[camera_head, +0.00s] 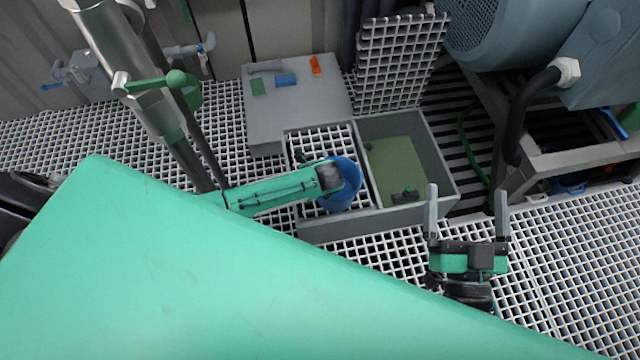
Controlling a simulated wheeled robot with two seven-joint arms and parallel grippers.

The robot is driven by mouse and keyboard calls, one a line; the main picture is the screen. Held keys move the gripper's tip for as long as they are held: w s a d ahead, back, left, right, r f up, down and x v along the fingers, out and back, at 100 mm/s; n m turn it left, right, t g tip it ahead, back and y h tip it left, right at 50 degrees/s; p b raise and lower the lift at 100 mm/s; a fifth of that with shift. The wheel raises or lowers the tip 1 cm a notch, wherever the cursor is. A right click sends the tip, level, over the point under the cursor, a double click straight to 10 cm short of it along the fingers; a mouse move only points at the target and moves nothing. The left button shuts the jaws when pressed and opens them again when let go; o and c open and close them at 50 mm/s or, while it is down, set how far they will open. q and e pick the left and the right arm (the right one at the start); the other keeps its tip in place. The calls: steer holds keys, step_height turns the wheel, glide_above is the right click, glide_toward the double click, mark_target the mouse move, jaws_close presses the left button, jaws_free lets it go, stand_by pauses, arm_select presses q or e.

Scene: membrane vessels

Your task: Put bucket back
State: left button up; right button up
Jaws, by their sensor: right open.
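The blue bucket (351,184) is on or just above the white grating at the left side of the grey open-topped basin (437,165). My left arm reaches in from the left, and its dark wrist end (328,177) overlaps the bucket's left side. The left gripper's fingers are hidden there, so I cannot tell whether they touch the bucket. My right gripper (467,197) is open and empty, in front of the basin's right front corner, with its two grey fingers pointing away from me.
The basin's right part is uncovered, with a greenish bottom and a small dark object (405,195). A grating panel (398,62) stands upright behind it. A grey box top (310,105) holds small coloured items. Blue machinery (560,50) on a metal frame stands right. Grating floor lies clear at lower right.

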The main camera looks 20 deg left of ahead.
arm_select(q)
steer(key=p+v, duration=0.2)
steer(key=v, duration=0.4)
steer(key=shift+r, duration=0.35)
steer(key=s+d+r+n+t+h+p, duration=0.2)
steer(key=s+d+r+n+h, duration=0.5)
steer(key=s+d+r+n, duration=0.5)
steer(key=s+a+r+n+t, duration=0.1)
steer(key=s+r+n+t, duration=0.1)
steer(key=r+n+t, duration=0.1)
steer(key=s+a+r+n+t+h, duration=0.1)
steer(key=s+a+r+n+t, duration=0.1)
steer(key=r+n, duration=0.4)
steer(key=shift+s+a+r+n+t, duration=0.3)
steer(key=shift+r+t, duration=0.2)
steer(key=shift+r, duration=0.2)
arm_select(e)
steer(key=s+f+g+h, duration=0.1)
steer(key=s+f+g, duration=0.3)
steer(key=f+g, duration=0.5)
step_height(320, 180, down, 3)
steer(key=shift+s+a+r+h, duration=0.1)
steer(key=shift+s+a+h, duration=0.05)
steer(key=shift+s+h, duration=0.2)
arm_select(q)
steer(key=shift+w+f+p, duration=0.1)
steer(key=shift+p, duration=0.2)
arm_select(e)
steer(key=shift+w, duration=0.15)
